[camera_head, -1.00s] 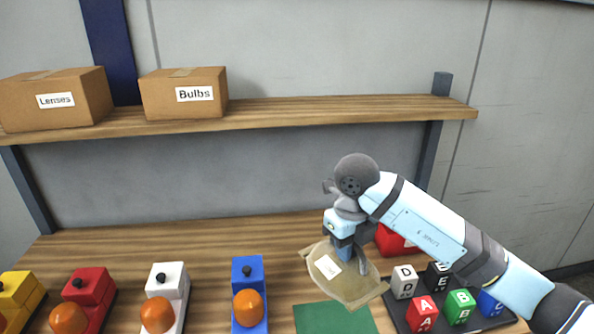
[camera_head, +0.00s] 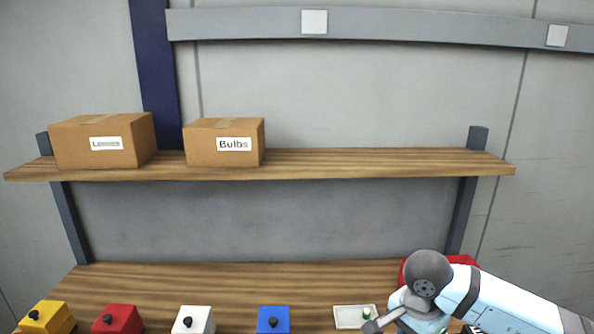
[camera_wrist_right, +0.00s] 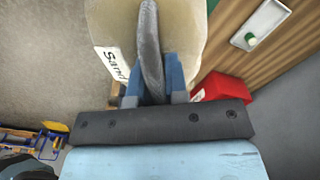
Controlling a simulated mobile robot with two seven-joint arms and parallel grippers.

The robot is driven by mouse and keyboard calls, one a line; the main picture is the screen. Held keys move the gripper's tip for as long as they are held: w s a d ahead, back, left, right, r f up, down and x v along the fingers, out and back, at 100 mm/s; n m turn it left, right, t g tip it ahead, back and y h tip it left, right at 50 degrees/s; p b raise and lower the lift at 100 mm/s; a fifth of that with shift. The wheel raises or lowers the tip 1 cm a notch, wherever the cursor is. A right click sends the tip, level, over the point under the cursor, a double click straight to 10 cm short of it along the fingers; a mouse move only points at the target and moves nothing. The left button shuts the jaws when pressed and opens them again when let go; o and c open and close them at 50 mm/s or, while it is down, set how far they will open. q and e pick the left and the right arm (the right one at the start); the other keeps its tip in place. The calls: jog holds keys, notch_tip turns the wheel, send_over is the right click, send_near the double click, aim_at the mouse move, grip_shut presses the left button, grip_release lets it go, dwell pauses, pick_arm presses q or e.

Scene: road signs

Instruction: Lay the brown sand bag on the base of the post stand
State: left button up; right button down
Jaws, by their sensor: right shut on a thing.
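The sand bag (camera_wrist_right: 188,25) is tan with a white label reading "Sand" and fills the top of the right wrist view. In the head view my right wrist (camera_head: 425,285) is at the lower right, and the gripper and bag are below the picture's edge. The post stand cannot be made out in either current view. My left gripper is not in view.
A wooden shelf (camera_head: 330,163) holds boxes marked Lenses (camera_head: 95,142) and Bulbs (camera_head: 222,143). On the bench (camera_head: 230,283) are yellow, red, white and blue blocks with black knobs, a white tray (camera_head: 352,317) and a red object (camera_head: 463,260) behind my right arm.

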jog(key=n, duration=0.2)
jog(key=s+d+n, duration=0.1)
jog(key=n, duration=0.3)
jog(key=shift+s+d+f+p, duration=0.3)
jog(key=shift+s+d, duration=0.1)
jog(key=n, duration=0.1)
jog(key=s+d+n, duration=0.1)
jog(key=n, duration=0.1)
jog(key=s+f+n, duration=0.1)
jog(key=n, duration=0.1)
jog(key=shift+d, duration=0.2)
